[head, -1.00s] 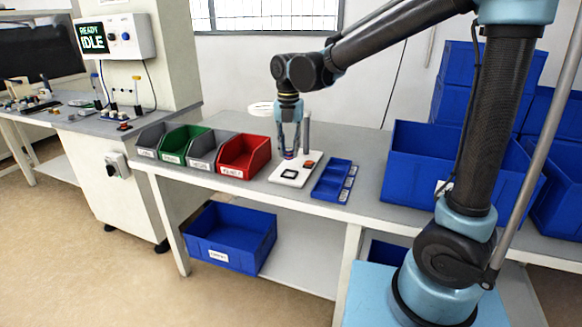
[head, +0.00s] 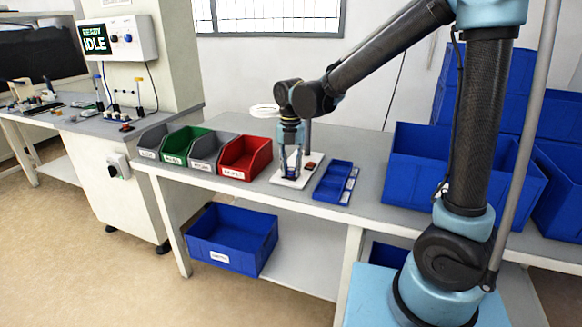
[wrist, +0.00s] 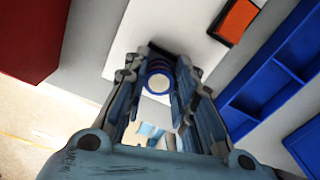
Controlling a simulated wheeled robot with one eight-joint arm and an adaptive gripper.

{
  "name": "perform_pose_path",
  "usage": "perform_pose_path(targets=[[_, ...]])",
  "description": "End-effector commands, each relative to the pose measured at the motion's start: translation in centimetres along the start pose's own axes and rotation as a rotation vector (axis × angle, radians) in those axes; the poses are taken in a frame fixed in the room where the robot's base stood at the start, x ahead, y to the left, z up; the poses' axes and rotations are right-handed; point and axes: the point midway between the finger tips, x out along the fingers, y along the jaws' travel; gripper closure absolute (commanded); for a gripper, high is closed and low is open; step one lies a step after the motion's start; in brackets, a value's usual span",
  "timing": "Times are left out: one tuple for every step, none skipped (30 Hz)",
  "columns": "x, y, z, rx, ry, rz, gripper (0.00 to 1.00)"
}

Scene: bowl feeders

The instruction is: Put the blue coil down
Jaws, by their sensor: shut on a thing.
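My gripper (head: 291,172) is low over the white plate (head: 280,180) on the bench. In the wrist view, its fingers (wrist: 162,82) are shut on the blue coil (wrist: 157,67), a small ring whose pale middle shows through. The coil is over a black-edged area of the white plate (wrist: 120,35), which the fingers partly hide. I cannot tell whether the coil touches the plate. In the head view, the fingers hide most of the coil.
An orange-topped black block (wrist: 237,20) is on the plate. A blue divided tray (head: 334,183) lies right of it. A red bin (head: 246,157) stands left, beside grey and green bins. Large blue crates (head: 410,165) stand farther right. A post rises behind the plate.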

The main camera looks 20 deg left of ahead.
Motion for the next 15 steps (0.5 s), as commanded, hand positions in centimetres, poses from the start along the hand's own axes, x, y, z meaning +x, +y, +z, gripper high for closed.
perform_pose_path(targets=[[0.02,0.01,0.01,0.0,0.0,0.0,0.68],[0.02,0.01,0.01,0.0,0.0,0.0,0.62],[0.02,0.01,0.01,0.0,0.0,0.0,0.55],[0.01,0.01,0.01,0.0,0.0,0.0,0.55],[0.01,0.01,0.01,0.0,0.0,0.0,0.55],[0.01,0.01,0.01,0.0,0.0,0.0,0.55],[0.01,0.01,0.01,0.0,0.0,0.0,0.55],[0.01,0.01,0.0,0.0,0.0,0.0,0.55],[0.01,0.01,0.0,0.0,0.0,0.0,0.55],[0.01,0.01,0.0,0.0,0.0,0.0,0.55],[0.01,0.01,0.0,0.0,0.0,0.0,0.55],[-0.01,0.01,0.0,0.0,0.0,0.0,0.55],[-0.06,0.01,0.0,0.0,0.0,0.0,0.55],[-0.13,0.01,-0.01,0.0,0.0,0.0,0.55],[-0.3,0.01,-0.01,0.0,0.0,0.0,0.55]])
